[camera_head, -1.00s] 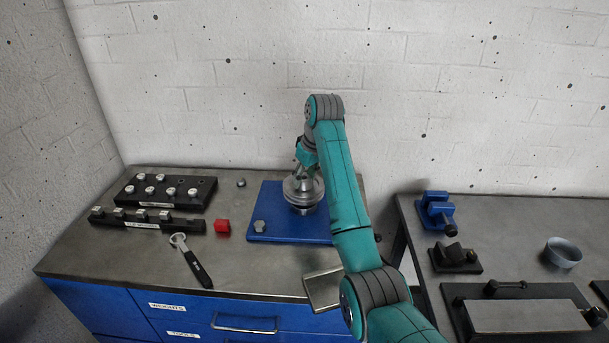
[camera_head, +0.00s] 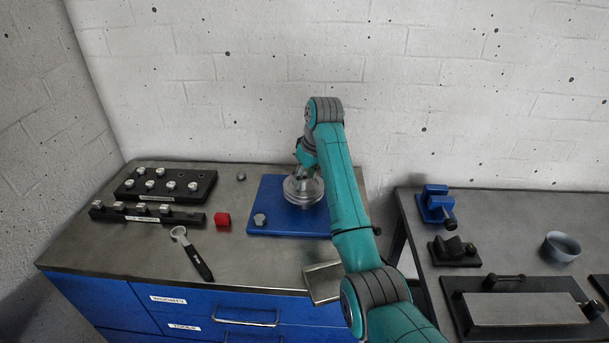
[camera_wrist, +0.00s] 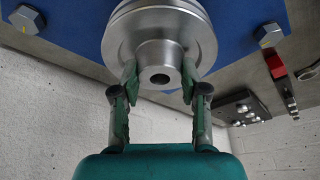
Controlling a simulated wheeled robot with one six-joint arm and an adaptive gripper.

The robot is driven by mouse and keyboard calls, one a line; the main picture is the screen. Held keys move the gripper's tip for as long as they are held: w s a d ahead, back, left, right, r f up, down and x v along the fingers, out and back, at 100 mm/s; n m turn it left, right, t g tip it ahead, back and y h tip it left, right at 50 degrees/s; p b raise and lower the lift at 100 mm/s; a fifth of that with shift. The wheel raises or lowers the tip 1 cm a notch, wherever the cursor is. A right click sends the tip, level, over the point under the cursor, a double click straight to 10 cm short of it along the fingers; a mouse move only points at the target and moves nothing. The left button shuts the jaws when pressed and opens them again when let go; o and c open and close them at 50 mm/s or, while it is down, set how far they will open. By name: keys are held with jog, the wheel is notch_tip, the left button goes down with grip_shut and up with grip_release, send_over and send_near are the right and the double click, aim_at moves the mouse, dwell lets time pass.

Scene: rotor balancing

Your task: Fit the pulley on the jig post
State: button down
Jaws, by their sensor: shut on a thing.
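The pulley (camera_head: 303,190) is a silver grooved disc with a hub. It sits over the blue jig plate (camera_head: 270,228), level with it as far as I can see. My gripper (camera_head: 304,176) comes down from above and is shut on the pulley's hub. In the wrist view my two green fingertips (camera_wrist: 160,82) clasp the hub from both sides, and the pulley (camera_wrist: 120,38) shows its bore in the hub's end. The jig post is hidden beneath the pulley, so I cannot tell how far the pulley is on it.
Hex bolts stand on the blue plate, one at its front left (camera_head: 260,220). A red block (camera_head: 223,220), a black-handled wrench (camera_head: 192,255) and weight racks (camera_head: 165,186) lie left. A metal tray (camera_head: 322,283) is at the front edge. A second bench (camera_head: 410,215) stands right.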

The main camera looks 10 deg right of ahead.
jog(key=shift+f, duration=0.25)
jog(key=c, duration=0.5)
grip_release()
jog(key=shift+f, duration=0.15)
jog(key=shift+c, duration=0.9)
jog(key=shift+r, duration=3.1)
jog(key=shift+s, duration=0.1)
